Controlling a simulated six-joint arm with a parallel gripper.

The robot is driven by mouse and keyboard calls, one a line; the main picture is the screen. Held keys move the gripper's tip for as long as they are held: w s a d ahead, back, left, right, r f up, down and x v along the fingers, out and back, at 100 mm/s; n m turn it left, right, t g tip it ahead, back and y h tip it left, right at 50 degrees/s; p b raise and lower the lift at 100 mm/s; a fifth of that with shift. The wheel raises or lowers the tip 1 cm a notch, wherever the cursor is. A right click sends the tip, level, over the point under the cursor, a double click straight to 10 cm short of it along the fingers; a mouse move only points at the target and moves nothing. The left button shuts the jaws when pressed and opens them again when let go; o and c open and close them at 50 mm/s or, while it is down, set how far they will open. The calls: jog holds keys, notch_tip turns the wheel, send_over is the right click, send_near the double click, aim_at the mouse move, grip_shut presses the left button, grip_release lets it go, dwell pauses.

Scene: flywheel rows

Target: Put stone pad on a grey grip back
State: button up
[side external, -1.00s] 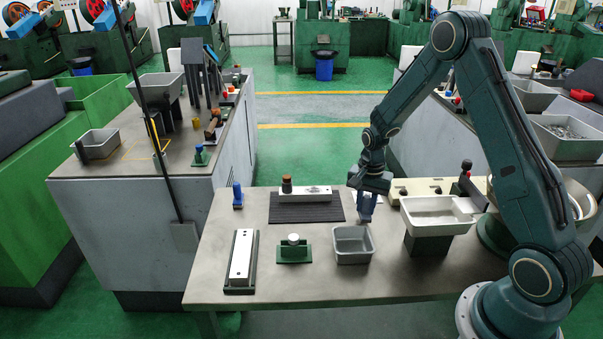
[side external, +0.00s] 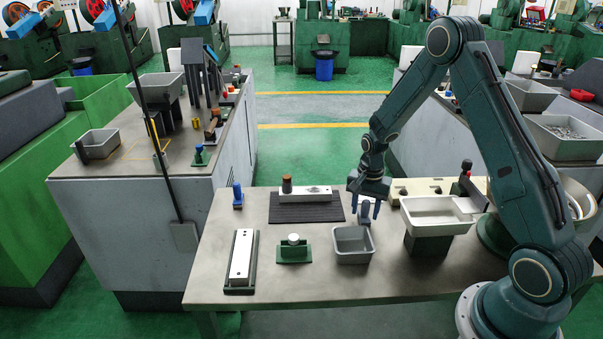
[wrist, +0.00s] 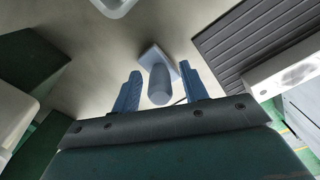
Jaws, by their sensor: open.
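A small stone pad with a rounded grey grip (side external: 365,212) stands on the bench behind the grey bin; its grip (wrist: 159,86) and pale flat base (wrist: 154,55) show in the wrist view. My gripper (side external: 365,207) is right above it, fingers pointing down. In the wrist view my gripper (wrist: 160,72) is open, with one blue finger on each side of the grip. I cannot tell whether either finger touches it. The far side of the pad is hidden.
A black ribbed mat (side external: 300,212) carries a pale block (side external: 315,194). The grey bin (side external: 353,255) is in front, and a white tray (side external: 425,224) on a dark stand is to the right. A green holder (side external: 288,257) and a long white bar (side external: 242,258) stand at left.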

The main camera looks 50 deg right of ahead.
aim_at(366, 202)
notch_tip(366, 202, up, 12)
jog(key=shift+f, duration=0.15)
jog(key=shift+r, duration=0.3)
dwell(0.4)
dwell(0.5)
jog(key=s+a+r+n+t, duration=0.1)
jog(key=s+a+r+n, duration=0.35)
jog(key=r, duration=0.25)
jog(key=s+a+r+n+t, duration=0.2)
jog(key=s+a+r+n, duration=0.15)
jog(key=a+r, duration=0.3)
jog(key=s+a+r+n+t, duration=0.1)
jog(key=s+a+r+n, duration=0.1)
jog(key=s, duration=0.5)
jog(key=s+a+r+n+t, duration=0.1)
jog(key=s+a+n, duration=0.3)
jog(key=s, duration=0.3)
jog(key=shift+a+r+t, duration=0.2)
jog(key=shift+r+t, duration=0.1)
jog(key=shift+r, duration=0.05)
